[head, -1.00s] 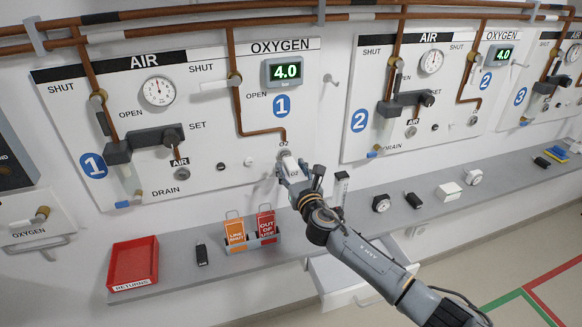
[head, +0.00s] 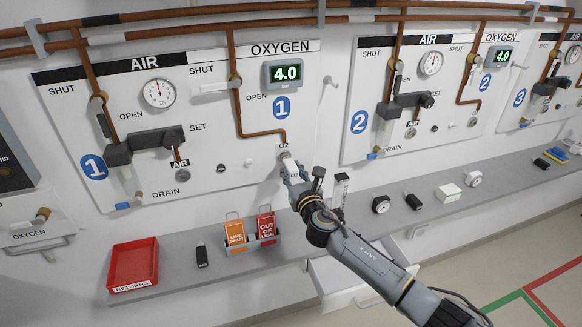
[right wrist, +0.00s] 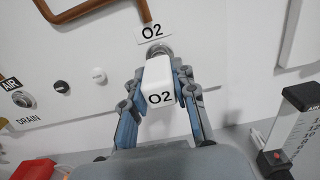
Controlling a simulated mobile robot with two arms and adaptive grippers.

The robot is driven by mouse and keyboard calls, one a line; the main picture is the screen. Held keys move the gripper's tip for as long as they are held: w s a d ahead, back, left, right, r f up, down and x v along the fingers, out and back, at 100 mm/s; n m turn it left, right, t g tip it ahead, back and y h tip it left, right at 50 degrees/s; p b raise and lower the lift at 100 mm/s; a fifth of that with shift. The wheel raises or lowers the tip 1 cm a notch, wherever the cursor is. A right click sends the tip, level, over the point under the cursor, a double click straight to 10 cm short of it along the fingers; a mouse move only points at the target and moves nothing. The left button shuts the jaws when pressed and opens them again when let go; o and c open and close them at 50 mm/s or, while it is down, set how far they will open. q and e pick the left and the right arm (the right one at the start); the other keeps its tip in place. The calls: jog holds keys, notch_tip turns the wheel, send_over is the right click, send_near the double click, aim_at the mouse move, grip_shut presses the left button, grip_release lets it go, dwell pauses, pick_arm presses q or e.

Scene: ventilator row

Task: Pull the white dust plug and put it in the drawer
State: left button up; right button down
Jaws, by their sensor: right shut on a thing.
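In the head view my right gripper (head: 290,174) is at the O2 outlet of the first oxygen panel. The round metal outlet (right wrist: 158,50) shows just behind the plug in the wrist view. I cannot tell whether the plug is seated in it or clear of it. A pale drawer (head: 347,299) stands open under the shelf, partly hidden by my right arm. My left gripper is not in view.
The grey shelf (head: 193,280) below the panels holds a red returns tray (head: 133,266), a holder with orange (head: 235,232) and red tags (head: 266,224), and several small items. A small white round piece (head: 248,162) is on the panel left of the outlet.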

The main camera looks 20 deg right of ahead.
aim_at(294, 175)
jog(key=shift+s+p, duration=0.6)
jog(key=shift+s, duration=0.6)
dwell(0.9)
jog(key=shift+s+p, duration=0.4)
jog(key=shift+s, duration=0.6)
jog(key=shift+s+d+p, duration=0.15)
jog(key=shift+s+p, duration=0.55)
jog(key=shift+s, duration=1.7)
